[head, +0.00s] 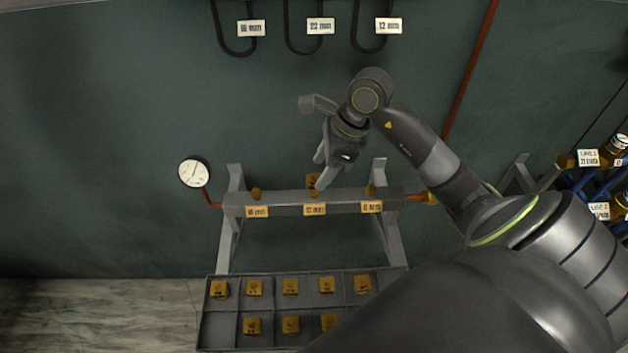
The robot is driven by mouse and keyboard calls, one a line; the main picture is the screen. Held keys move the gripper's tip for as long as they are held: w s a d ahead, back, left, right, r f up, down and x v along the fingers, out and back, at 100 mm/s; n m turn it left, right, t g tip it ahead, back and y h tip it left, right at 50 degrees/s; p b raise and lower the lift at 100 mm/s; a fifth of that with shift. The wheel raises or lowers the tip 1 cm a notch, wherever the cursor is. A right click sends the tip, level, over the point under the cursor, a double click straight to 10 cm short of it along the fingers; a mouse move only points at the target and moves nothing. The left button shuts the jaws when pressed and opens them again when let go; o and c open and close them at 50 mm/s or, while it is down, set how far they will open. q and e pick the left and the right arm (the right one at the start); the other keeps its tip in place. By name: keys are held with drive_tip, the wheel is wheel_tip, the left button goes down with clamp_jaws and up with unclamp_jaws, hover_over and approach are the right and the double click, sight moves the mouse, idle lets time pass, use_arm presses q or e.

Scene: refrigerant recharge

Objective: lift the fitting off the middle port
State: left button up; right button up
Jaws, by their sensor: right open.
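A grey manifold bar (340,208) on a stand carries three ports with yellow labels below them. A brass fitting (312,181) shows at the middle port, above the middle label (314,210). My right gripper (321,172) reaches down to this fitting with its fingers open. The fingers partly cover the fitting, and I cannot tell whether they touch it. A brass piece (256,193) shows at the left port, and another (371,189) at the right port. My left gripper is not in view.
A grey compartment tray (204,328) below the stand holds several brass fittings. A pressure gauge (194,172) is at the left. Black hoses with white labels (320,26) hang above.

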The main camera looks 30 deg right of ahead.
sight(314, 179)
drive_tip(key=shift+w+a+f, duration=0.1)
drive_tip(key=shift+a+f, duration=0.1)
drive_tip(key=shift+f, duration=0.15)
drive_tip(key=p+x, duration=0.1)
drive_tip(key=x, duration=0.2)
drive_tip(key=shift+w, duration=0.1)
drive_tip(key=shift+w+f+p, duration=0.1)
drive_tip(key=shift+f+p, duration=0.2)
drive_tip(key=shift+f, duration=0.15)
drive_tip(key=c, duration=1.1)
drive_tip(key=shift+r, duration=0.1)
